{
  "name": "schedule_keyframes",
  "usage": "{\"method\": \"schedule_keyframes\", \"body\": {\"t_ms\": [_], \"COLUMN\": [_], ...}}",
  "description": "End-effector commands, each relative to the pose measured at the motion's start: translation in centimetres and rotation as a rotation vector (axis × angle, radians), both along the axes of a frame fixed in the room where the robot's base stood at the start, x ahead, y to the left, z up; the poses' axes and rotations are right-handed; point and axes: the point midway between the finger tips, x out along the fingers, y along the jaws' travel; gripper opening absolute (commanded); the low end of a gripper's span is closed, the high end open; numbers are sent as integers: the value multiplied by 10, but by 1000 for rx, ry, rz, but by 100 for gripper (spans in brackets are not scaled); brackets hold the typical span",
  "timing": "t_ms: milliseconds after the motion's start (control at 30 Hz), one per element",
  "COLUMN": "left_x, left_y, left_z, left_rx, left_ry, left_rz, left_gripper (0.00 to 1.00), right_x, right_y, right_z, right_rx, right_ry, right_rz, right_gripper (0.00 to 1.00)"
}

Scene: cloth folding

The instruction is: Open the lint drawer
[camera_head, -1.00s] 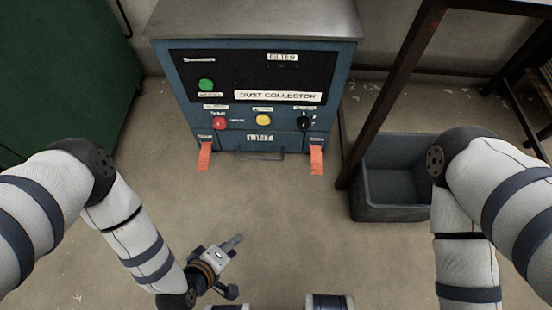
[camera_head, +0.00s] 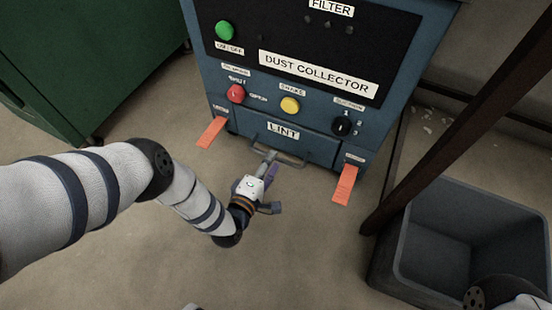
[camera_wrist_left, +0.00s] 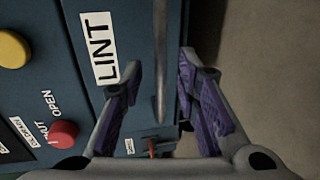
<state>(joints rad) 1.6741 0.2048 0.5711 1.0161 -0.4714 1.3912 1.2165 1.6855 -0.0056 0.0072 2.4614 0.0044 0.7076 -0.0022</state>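The lint drawer (camera_head: 315,147) is a blue front with a white LINT label, low on the dust collector. It looks shut and flush. Its metal bar handle (camera_head: 290,161) sticks out below the label. In the left wrist view the handle (camera_wrist_left: 161,60) runs between the fingers, with a gap on both sides. My left gripper (camera_head: 268,166) is at the handle, and its purple-padded fingers (camera_wrist_left: 165,85) are open, straddling the bar. Part of the handle is hidden behind the gripper in the head view. My right gripper is out of view.
The dust collector (camera_head: 225,75) carries green, red and yellow buttons and a black knob. A grey bin (camera_head: 470,235) and a dark post (camera_head: 450,135) stand at right. A green cabinet (camera_head: 100,60) stands at left. Floor before the drawer is clear.

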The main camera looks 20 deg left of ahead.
Motion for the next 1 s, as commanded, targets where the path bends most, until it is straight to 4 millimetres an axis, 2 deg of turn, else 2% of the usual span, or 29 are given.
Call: {"method": "schedule_keyframes", "body": {"t_ms": [100,200,467,600,867,1000], "left_x": [19,27,28,28,28,22], "left_y": [-1,-1,-1,-1,-1,-1], "left_z": [-6,-6,-6,-6,-6,-6], "left_rx": [1,0,0,0,0,1], "left_ry": [-1,0,2,2,2,4], "left_rz": [0,0,0,0,0,0], "left_gripper": [29,29,29,0,0,0], "right_x": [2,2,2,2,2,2], "right_y": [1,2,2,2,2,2], "right_z": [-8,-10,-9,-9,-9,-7], "right_rx": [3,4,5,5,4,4], "right_ry": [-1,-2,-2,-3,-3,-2], "right_rz": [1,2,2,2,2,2], "right_gripper": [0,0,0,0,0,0]}}
